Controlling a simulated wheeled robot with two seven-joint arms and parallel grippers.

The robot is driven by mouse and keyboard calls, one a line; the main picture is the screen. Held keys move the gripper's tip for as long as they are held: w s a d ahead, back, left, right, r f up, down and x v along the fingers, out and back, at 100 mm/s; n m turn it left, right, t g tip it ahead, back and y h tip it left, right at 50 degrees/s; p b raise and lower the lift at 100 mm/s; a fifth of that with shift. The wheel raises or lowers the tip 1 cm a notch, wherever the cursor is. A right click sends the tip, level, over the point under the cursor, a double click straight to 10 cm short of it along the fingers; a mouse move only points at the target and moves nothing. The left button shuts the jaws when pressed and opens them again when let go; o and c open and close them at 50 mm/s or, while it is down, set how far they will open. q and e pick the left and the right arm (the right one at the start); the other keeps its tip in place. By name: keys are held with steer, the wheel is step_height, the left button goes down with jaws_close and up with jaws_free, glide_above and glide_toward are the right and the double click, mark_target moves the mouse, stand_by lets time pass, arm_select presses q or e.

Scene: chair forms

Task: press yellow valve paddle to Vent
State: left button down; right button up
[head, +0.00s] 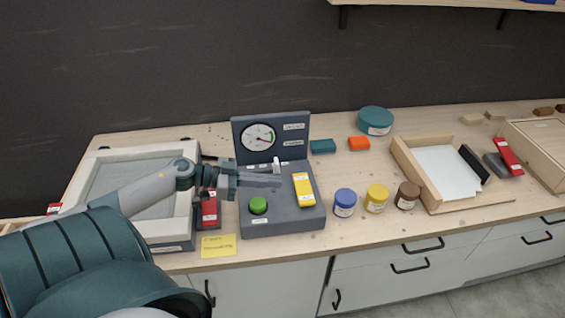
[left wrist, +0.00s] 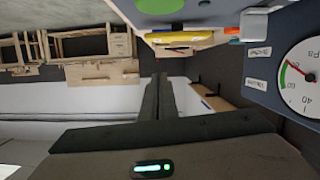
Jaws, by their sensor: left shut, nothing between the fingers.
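The yellow valve paddle (head: 304,189) sits on the right part of the grey control box (head: 285,222). It carries small white labels too small to read, and I cannot tell which end is pressed down. In the left wrist view a yellow strip (left wrist: 180,38), likely the paddle, shows beyond the fingers. My left gripper (head: 281,182) is shut and empty. Its fingertips point right, above the box and just left of the paddle, with a small gap in the picture. In the left wrist view the closed fingers (left wrist: 158,84) show at the middle. My right gripper is not in view.
A green button (head: 258,205) is at the box's front left; a pressure gauge (head: 258,137) stands on the back panel. A white switch lever (head: 276,165) is close behind my fingers. Blue, yellow and brown jars (head: 377,198) stand right of the box. A framed screen (head: 130,190) lies left.

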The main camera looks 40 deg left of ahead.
arm_select(q)
steer(key=shift+v, duration=1.1)
